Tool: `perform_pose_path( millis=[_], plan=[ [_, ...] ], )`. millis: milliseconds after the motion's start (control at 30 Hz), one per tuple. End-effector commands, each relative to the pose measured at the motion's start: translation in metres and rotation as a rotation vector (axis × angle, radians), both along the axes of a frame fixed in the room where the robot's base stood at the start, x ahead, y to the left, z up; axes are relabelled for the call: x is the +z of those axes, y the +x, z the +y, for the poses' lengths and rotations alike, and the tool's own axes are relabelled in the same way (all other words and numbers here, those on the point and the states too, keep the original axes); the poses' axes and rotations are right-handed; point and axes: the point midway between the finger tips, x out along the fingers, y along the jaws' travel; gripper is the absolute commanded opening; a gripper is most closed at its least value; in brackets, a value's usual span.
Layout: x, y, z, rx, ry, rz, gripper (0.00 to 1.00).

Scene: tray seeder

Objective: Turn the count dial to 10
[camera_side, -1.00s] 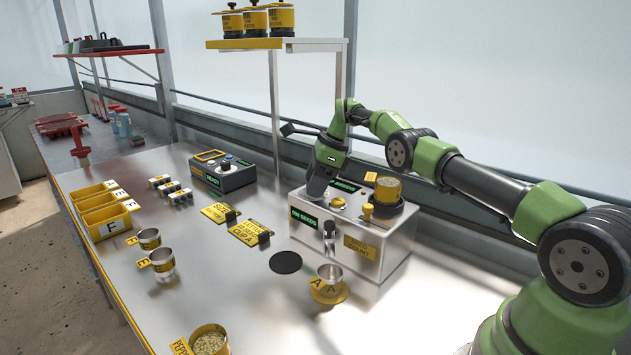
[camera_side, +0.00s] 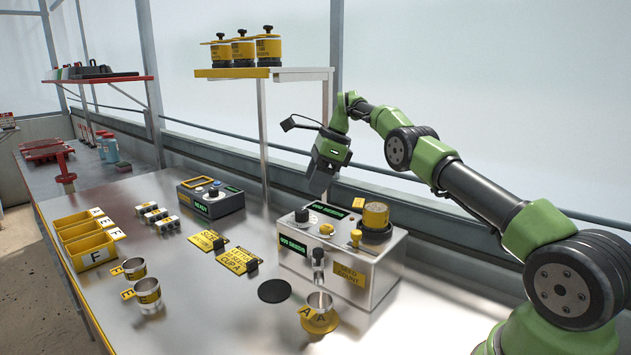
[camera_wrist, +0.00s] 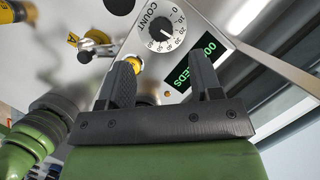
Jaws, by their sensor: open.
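The count dial (camera_side: 302,215) is a small round knob on the top left of the silver seed counter (camera_side: 372,281). In the wrist view the dial (camera_wrist: 161,37) has a numbered scale with 0 near the word COUNT; its exact setting is too small to read. The green display (camera_wrist: 194,63) beside it seems to read 000 SEEDS. My gripper (camera_side: 318,188) is above and behind the dial, apart from it. In the wrist view my gripper (camera_wrist: 164,62) has its fingers spread with nothing between them, and the dial lies beyond the fingertips.
A yellow-topped seed hopper (camera_side: 376,218) and a yellow button (camera_side: 326,229) stand on the counter's top. Cup A (camera_side: 319,305) is below its spout. A black disc (camera_side: 275,291) lies beside it. A shelf (camera_side: 270,73) with yellow jars stands behind.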

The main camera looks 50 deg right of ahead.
Motion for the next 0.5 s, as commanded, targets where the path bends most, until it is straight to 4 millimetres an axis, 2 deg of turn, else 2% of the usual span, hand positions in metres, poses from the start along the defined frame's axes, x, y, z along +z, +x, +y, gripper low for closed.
perform_pose_path(
  millis=[67,167,400,500],
  plan=[
    [0.0,0.001,0.003,0.026,-0.022,0.003,0.59],
    [0.0,0.003,0.013,0.17,-0.147,0.015,0.59],
    [0.012,0.004,0.046,0.857,-0.636,0.077,0.59],
    [0.019,0.004,0.056,1.075,-0.763,0.099,0.59]
  ],
)
